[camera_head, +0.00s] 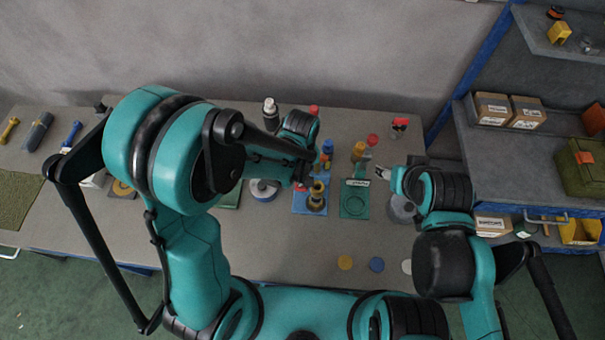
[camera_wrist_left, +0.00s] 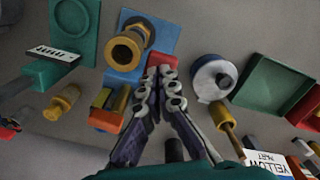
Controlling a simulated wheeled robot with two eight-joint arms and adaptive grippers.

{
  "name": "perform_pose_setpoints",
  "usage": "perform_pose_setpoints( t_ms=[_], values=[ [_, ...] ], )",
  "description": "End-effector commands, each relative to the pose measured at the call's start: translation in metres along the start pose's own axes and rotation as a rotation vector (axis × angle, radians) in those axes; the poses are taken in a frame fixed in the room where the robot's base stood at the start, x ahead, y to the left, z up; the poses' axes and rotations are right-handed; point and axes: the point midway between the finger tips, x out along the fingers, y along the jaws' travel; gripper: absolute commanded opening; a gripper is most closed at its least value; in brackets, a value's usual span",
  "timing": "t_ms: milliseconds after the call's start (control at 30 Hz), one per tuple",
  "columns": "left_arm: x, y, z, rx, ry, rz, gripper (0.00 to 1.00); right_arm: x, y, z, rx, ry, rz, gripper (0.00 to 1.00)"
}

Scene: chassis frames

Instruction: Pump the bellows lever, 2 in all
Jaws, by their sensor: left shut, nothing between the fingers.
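A brass, flanged cylinder (camera_head: 317,196) stands on a blue base plate (camera_head: 300,208). In the left wrist view the cylinder (camera_wrist_left: 124,50) shows its round open end, with the blue plate (camera_wrist_left: 160,32) around it. I cannot clearly single out a bellows lever; part of this spot is hidden by my left arm. My left gripper (camera_wrist_left: 161,72) is shut and empty, its tips beside the plate's edge and the cylinder; whether they touch is unclear. In the head view my left gripper (camera_head: 303,181) is partly hidden. My right gripper (camera_head: 382,173) hangs near the green plate, its jaw state unclear.
A green plate with a label (camera_head: 355,206) lies right of the blue plate. A round grey-white piece (camera_wrist_left: 214,78) and a green tray (camera_wrist_left: 270,88) lie on the other side. A red, yellow and blue block (camera_wrist_left: 108,108) stands close to my left fingers. Coloured discs (camera_head: 376,264) lie in front.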

Motion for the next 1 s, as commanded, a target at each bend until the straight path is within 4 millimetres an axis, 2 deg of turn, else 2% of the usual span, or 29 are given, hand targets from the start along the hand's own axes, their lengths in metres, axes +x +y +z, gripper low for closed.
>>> perform_pose_setpoints(
  t_ms=[667, 1000],
  values=[
    [0.037, 0.0, 0.0, 0.0, 0.0, 0.0, 0.0, 0.029, 0.0, 0.021, 0.0, 0.0, 0.0, 0.51],
    [0.023, 0.0, 0.0, 0.0, 0.0, 0.0, 0.0, 0.02, 0.0, 0.015, 0.0, 0.0, 0.0, 0.51]
  ],
)
